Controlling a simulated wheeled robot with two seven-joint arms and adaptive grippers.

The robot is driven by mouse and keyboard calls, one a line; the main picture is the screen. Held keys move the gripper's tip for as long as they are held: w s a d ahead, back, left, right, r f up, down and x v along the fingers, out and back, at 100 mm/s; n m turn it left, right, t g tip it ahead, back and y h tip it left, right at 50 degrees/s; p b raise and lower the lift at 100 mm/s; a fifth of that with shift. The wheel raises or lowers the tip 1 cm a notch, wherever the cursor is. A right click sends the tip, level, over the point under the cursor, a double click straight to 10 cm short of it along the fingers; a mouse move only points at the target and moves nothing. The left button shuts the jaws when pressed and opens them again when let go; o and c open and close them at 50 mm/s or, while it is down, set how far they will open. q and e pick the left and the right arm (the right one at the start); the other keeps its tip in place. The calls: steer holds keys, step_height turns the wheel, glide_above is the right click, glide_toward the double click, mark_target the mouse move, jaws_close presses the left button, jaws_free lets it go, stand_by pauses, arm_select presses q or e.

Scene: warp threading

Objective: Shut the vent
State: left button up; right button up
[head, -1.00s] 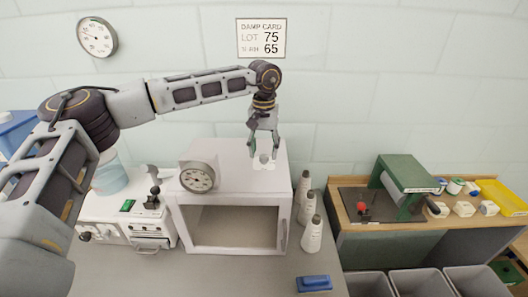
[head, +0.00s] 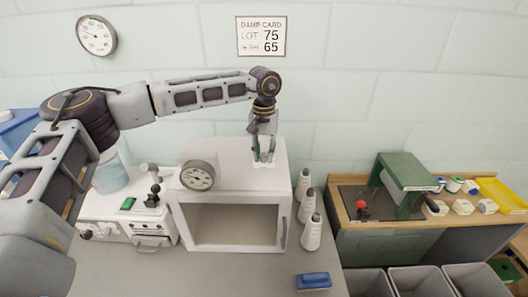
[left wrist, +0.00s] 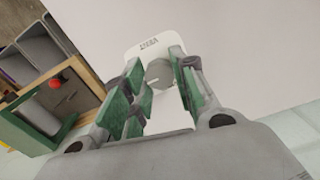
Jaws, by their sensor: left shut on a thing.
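The vent is a round grey knob (left wrist: 159,73) on a white plate (left wrist: 150,46) with small lettering, on top of the white box-shaped cabinet (head: 225,158). My left gripper (head: 263,160) points straight down onto the right part of the cabinet's top. In the left wrist view its green-padded fingers (left wrist: 157,62) stand on both sides of the knob, and it is shut on the knob. In the head view the fingers mostly hide the knob. My right gripper is not in view.
A control unit with a black lever (head: 154,196) is at left. A blue block (head: 313,281) lies in front. A wall card (head: 261,37) hangs above.

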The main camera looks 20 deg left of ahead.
arm_select(q)
steer(key=shift+n, duration=0.3)
steer(key=shift+n+b, duration=0.95)
steer(key=shift+n, duration=0.45)
steer(key=n+b, duration=0.1)
steer(key=n, duration=0.3)
steer(key=shift+b, duration=0.3)
steer(key=n+b, duration=0.1)
steer(key=n, duration=0.4)
steer(key=shift+n, duration=0.3)
steer(key=shift+n+b, duration=0.55)
steer(key=shift+n, duration=1.55)
steer(key=o, duration=1)
steer(key=shift+o, duration=0.2)
